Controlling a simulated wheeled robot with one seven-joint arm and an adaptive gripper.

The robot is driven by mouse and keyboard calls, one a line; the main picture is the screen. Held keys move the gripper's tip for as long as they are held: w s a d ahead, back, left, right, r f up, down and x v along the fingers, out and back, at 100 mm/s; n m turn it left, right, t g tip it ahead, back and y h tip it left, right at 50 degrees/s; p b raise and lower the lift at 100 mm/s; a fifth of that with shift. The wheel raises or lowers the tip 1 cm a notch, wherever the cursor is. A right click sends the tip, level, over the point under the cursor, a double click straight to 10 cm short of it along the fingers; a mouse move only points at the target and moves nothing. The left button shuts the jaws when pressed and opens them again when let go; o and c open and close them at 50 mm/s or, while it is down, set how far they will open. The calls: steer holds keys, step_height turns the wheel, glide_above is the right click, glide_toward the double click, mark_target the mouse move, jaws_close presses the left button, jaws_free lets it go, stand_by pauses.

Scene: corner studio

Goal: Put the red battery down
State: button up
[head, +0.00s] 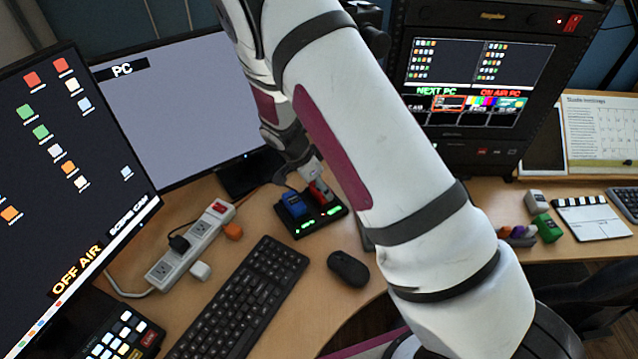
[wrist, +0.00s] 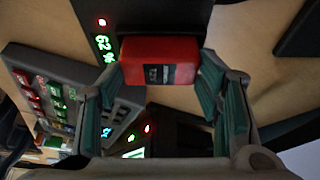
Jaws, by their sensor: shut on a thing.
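The red battery (wrist: 160,48) is between the two fingers of my gripper (wrist: 162,78) in the wrist view, and my gripper is shut on it. In the head view the red battery (head: 319,191) shows at the right half of a black charger (head: 327,217), below my gripper (head: 312,176). I cannot tell whether it rests in the slot or is just above it. A blue battery (head: 294,204) stands in the charger's left half. Green readouts glow on the charger's front; the wrist view shows one reading 62 %. My arm hides part of the desk behind.
A white power strip (head: 190,243), a black keyboard (head: 240,300) and a mouse (head: 348,268) lie near the charger. Monitors stand behind and left.

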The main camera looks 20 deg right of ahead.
steer(key=o, duration=1.3)
steer(key=s+a+r+n+y, duration=0.1)
steer(key=s+r+n, duration=0.15)
steer(key=r, duration=0.85)
steer(key=s+a+r+n+y, duration=0.1)
steer(key=s+r, duration=0.3)
steer(key=r, duration=0.6)
steer(key=s+r+n+t, duration=0.1)
steer(key=s+r+n, duration=0.3)
steer(key=s, duration=0.4)
steer(key=s+d+r+n+t+y, duration=0.1)
steer(key=s+r+n, duration=0.2)
steer(key=s, duration=0.6)
steer(key=s+d+r+n+y, duration=0.1)
steer(key=s+r+n, duration=0.3)
steer(key=s, duration=0.4)
steer(key=shift+s+d+r+n+t, duration=0.15)
steer(key=shift+s+r+n+t, duration=0.2)
steer(key=shift+r, duration=0.2)
